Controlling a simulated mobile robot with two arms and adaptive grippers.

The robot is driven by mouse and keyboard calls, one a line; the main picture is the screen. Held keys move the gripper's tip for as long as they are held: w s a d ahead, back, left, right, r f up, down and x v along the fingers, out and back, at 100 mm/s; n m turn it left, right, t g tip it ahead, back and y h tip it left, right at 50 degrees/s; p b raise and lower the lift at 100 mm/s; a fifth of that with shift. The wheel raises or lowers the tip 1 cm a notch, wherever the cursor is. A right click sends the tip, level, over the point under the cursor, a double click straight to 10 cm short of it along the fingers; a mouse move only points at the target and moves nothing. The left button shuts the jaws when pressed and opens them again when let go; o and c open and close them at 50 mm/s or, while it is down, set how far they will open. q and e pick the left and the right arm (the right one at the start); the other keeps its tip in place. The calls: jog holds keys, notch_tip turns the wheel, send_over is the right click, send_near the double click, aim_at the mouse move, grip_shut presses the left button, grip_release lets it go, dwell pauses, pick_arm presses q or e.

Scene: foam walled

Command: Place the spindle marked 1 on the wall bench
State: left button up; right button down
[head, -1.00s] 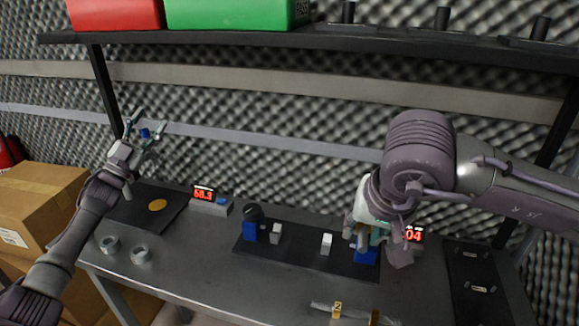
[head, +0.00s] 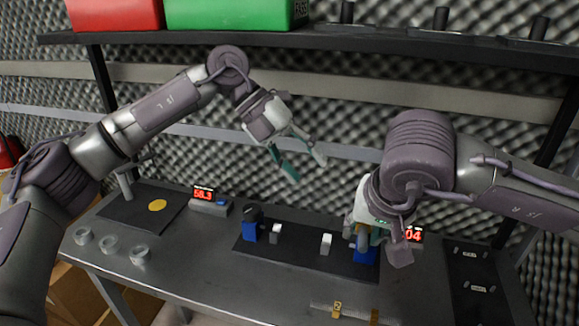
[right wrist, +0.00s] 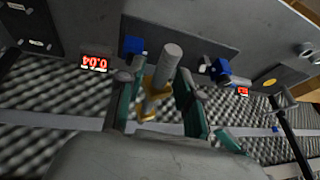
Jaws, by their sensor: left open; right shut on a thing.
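The wall bench (head: 215,272) is a dark grey bench against the foam wall. My right gripper (head: 370,240) is low over the right end of its middle mat, by a blue block (head: 366,256). In the right wrist view its teal fingers (right wrist: 155,108) are shut on a grey spindle (right wrist: 169,62) with gold-coloured parts. No number is legible on it, and the head view mostly hides it. My left gripper (head: 300,165) is open and empty, above and behind the middle of the bench. A bar with a yellow tag "2" (head: 337,307) lies at the front edge.
The middle mat (head: 290,258) also holds a blue block (head: 250,230) and two pale blocks. A grey upright post (head: 125,186) stands on the left mat. Red displays stand behind. A shelf (head: 400,48) crosses above.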

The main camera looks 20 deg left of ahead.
jog(key=shift+a, duration=0.1)
pick_arm(q)
jog(key=shift+w+d+f+t+y, duration=0.15)
jog(key=shift+d+f+y, duration=0.65)
jog(key=shift+d, duration=1.1)
jog(key=shift+d+f+t+y, duration=0.1)
jog(key=shift+d+f+y, duration=0.35)
jog(key=shift+d+f, duration=1.1)
jog(key=shift+w+d+f+t+y, duration=0.15)
jog(key=shift+d+f+y, duration=0.45)
jog(key=shift+d, duration=1.7)
jog(key=shift+s, duration=0.1)
grip_shut()
jog(key=shift+r, duration=0.1)
pick_arm(e)
jog(key=c, duration=0.7)
grip_release()
